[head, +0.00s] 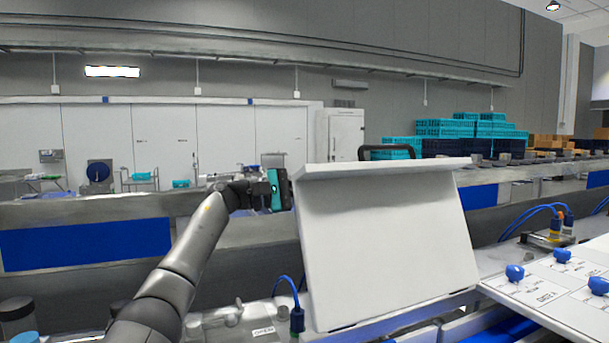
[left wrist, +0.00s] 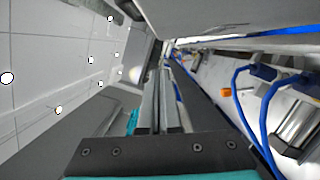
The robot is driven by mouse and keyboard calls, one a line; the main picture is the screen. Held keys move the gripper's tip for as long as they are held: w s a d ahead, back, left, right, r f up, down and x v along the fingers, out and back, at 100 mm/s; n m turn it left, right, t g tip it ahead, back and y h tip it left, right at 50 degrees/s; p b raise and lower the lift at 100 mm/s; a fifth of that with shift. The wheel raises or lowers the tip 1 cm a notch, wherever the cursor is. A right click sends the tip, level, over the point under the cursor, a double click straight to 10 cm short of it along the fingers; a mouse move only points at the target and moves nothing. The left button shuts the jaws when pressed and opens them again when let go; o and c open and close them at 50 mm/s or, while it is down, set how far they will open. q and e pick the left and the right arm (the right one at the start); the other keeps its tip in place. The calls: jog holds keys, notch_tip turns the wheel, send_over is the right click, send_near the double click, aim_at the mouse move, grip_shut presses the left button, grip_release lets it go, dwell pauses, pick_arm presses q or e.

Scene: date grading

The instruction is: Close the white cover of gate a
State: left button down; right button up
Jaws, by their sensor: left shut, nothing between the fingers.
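The white cover (head: 390,245) stands raised and tilted in the middle of the head view, with a folded lip along its top edge. A pale surface at the top of the left wrist view (left wrist: 225,18) appears to be the same cover. My left gripper (left wrist: 163,70) is shut and empty. In the head view its teal wrist part (head: 278,190) is at the cover's upper left edge; its fingertips are hidden there, apparently behind the cover. I cannot tell whether they touch it. My right gripper is not in view.
A white panel with blue knobs (head: 515,273) and printed labels lies at the lower right. Blue cables (head: 530,210) rise beside the cover. A conveyor with blue side panels (head: 100,240) runs behind. Teal crates (head: 465,128) are stacked at the back.

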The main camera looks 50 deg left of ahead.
aim_at(336, 180)
pick_arm(q)
jog(key=shift+s+d+r, duration=0.15)
jog(key=shift+d+r, duration=0.1)
jog(key=shift+d, duration=0.3)
jog(key=shift+s+d+r, duration=0.2)
jog(key=shift+d+r, duration=0.1)
jog(key=shift+d, duration=0.3)
jog(key=shift+s+d+r, duration=0.15)
jog(key=shift+d+r, duration=0.1)
jog(key=shift+d, duration=0.3)
